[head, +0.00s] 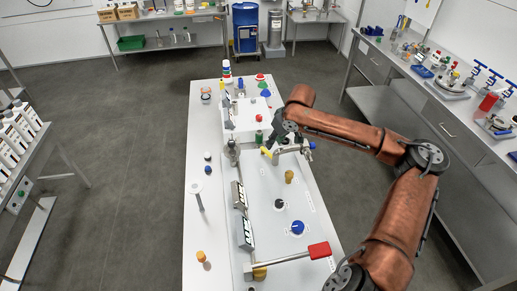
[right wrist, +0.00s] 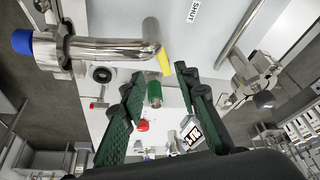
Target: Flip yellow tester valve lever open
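The small yellow tester valve lever (head: 266,152) is on the metal piping at the middle of the white bench. It also shows in the right wrist view (right wrist: 166,69), beside the end of a bent steel pipe (right wrist: 110,50). My right gripper (right wrist: 166,90) is open, with its two dark green fingers apart. The lever appears between and just beyond the fingertips; I see no contact. In the head view my right gripper (head: 279,142) is close above the lever, and the arm partly hides the piping. My left gripper is not in view.
A green cylinder (right wrist: 154,93) appears between the fingers. A blue-capped pipe end (right wrist: 22,42) is at the upper left. A red-handled lever (head: 319,250), blue knob (head: 298,227) and brass-coloured knob (head: 289,176) stand on the near bench. A SHUT label (right wrist: 194,10) is near the pipe.

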